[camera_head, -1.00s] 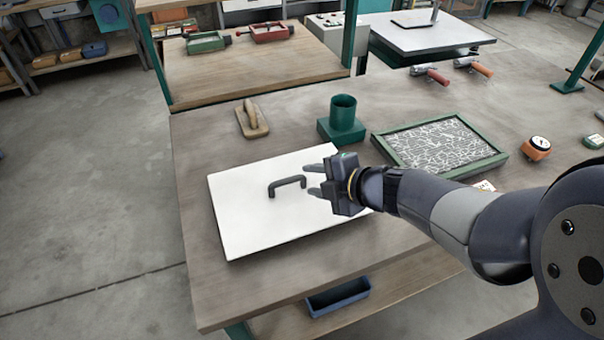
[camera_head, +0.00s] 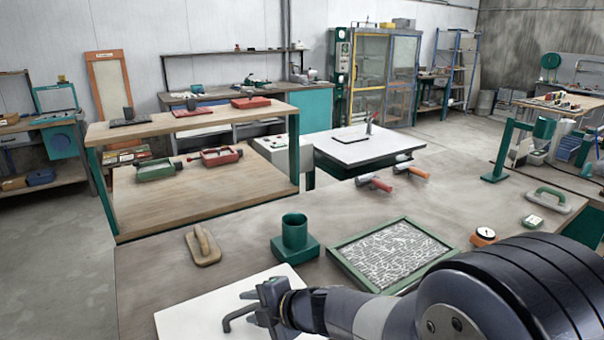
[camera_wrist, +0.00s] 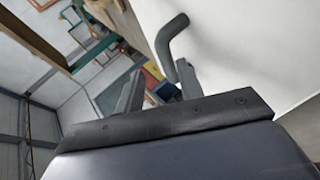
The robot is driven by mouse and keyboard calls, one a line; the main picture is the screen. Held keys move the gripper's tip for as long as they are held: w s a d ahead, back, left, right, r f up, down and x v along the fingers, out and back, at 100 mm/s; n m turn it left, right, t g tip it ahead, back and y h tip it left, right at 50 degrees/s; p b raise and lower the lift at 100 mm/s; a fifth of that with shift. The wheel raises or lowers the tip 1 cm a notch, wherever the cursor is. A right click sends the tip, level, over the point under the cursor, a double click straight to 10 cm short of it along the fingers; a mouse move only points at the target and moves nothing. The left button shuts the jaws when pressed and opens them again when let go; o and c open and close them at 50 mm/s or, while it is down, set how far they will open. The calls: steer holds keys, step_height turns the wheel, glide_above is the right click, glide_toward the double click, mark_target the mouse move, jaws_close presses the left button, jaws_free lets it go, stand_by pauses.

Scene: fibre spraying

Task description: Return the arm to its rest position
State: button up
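My gripper (camera_head: 250,304) is low in the head view, over the white panel (camera_head: 180,322), at the right of its dark handle (camera_head: 229,322). Its two fingers stand apart with nothing between them. In the wrist view my gripper (camera_wrist: 158,90) also shows a clear gap between the fingers. The handle (camera_wrist: 168,42) shows there beside the right fingertip; I cannot tell whether they touch. My arm (camera_head: 480,295) is stretched out from the lower right across the workbench. The near part of the panel is cut off by the frame.
Behind the gripper stand a green cup on a base (camera_head: 295,240), a wooden float (camera_head: 202,245) and a green-framed fibre tray (camera_head: 390,255). A round gauge (camera_head: 484,236) is close to my arm. Red-handled tools (camera_head: 375,183) lie farther back. The air above the bench is clear.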

mark_target(243, 319)
steer(key=shift+b+x, duration=0.35)
steer(key=shift+x, duration=2)
